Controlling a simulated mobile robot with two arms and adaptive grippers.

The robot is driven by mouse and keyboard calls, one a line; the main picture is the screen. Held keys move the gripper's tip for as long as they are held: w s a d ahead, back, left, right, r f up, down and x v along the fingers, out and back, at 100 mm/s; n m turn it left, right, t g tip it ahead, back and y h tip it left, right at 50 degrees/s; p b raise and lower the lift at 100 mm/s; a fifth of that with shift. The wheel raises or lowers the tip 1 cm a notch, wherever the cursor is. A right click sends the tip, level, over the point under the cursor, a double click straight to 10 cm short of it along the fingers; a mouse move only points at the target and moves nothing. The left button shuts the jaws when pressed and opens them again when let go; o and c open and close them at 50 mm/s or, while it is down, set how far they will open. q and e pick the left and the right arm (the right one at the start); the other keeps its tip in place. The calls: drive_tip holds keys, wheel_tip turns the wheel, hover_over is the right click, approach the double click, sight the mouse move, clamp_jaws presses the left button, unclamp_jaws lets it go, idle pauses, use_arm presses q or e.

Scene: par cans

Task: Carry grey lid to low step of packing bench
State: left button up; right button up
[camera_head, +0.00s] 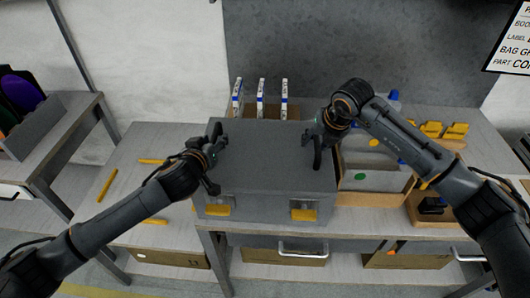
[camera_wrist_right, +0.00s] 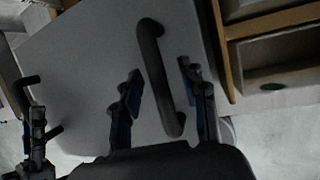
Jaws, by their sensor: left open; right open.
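The grey lid (camera_head: 265,150) lies flat on top of a grey case with yellow latches (camera_head: 303,214) on the packing bench. A dark bar handle stands at the lid's right end; it shows in the right wrist view (camera_wrist_right: 160,75). My right gripper (camera_head: 317,145) is open, with its fingers on either side of this handle (camera_wrist_right: 160,105). My left gripper (camera_head: 214,163) is open at the lid's left end, and its own fingers hide most of what is there. A lower bench surface (camera_head: 130,215), likely the low step, lies left of the case.
Several yellow strips (camera_head: 107,185) lie on the lower left surface. Blue-and-white boxes (camera_head: 261,98) stand behind the case. A side table (camera_head: 60,130) stands at far left.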

use_arm(q)
clamp_jaws()
use_arm(e)
clamp_jaws()
use_arm(q)
drive_tip(key=shift+r, duration=0.2)
use_arm(e)
drive_tip(key=shift+r, duration=0.2)
